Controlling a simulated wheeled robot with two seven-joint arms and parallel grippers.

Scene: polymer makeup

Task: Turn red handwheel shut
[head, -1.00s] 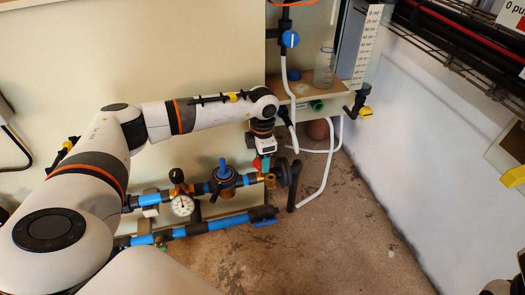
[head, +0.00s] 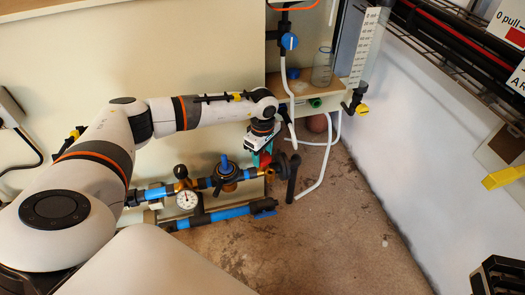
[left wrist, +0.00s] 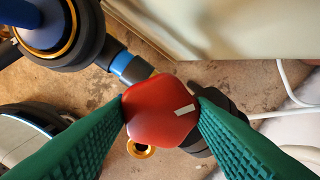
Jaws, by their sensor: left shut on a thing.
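The red handwheel (left wrist: 155,110) is a rounded red knob with a short white mark on its face. It sits on the blue pipe line, above the floor. In the left wrist view, the green ribbed fingers of my left gripper (left wrist: 160,104) press on opposite sides of it. In the head view, my left gripper (head: 262,158) reaches down to the handwheel (head: 265,160), which is small and partly hidden there. The valve body below the wheel is mostly covered.
A blue-handled regulator (head: 225,172) and a round gauge (head: 187,199) stand left of the handwheel. A lower blue pipe (head: 222,214) runs below. A black upright pipe (head: 292,178) and white hose (head: 325,160) are to the right. The floor (head: 330,235) in front is open.

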